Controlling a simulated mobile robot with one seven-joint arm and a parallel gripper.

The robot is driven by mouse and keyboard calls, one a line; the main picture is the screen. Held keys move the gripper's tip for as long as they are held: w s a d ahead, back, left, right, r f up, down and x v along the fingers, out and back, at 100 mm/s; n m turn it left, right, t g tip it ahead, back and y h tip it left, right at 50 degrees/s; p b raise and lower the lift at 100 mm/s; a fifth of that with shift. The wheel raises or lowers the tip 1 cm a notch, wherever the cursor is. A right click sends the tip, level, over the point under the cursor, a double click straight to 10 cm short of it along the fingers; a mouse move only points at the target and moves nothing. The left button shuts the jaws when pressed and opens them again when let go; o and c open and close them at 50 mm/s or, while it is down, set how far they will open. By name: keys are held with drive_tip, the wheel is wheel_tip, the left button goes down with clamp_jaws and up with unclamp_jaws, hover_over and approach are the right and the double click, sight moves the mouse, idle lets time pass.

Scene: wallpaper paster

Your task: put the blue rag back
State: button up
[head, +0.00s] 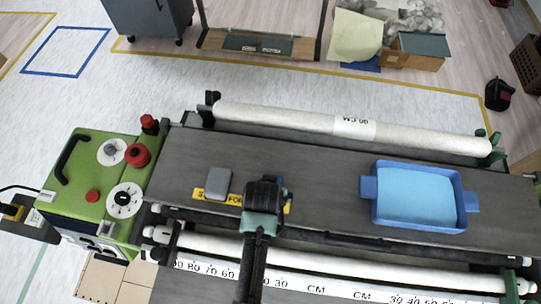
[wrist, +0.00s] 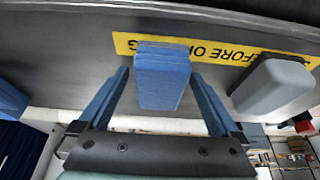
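The blue rag (wrist: 162,78) looks like a small folded block in the wrist view. It appears to lie on the dark machine top at the edge of the yellow label. My gripper (wrist: 162,80) is open. Its two blue fingers point at the rag, one toward each side, with narrow gaps between them and it. In the head view my gripper (head: 265,195) is over the yellow label and hides the rag.
A grey block (head: 217,182) sits just left of my gripper on the yellow label (head: 210,195); it also shows in the wrist view (wrist: 272,85). A blue tray (head: 376,212) with a light blue filling stands to the right. White rollers (head: 290,116) run behind and in front.

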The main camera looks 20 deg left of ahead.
drive_tip(key=shift+b, duration=0.5)
drive_tip(key=b+v, duration=0.1)
drive_tip(key=v, duration=1.2)
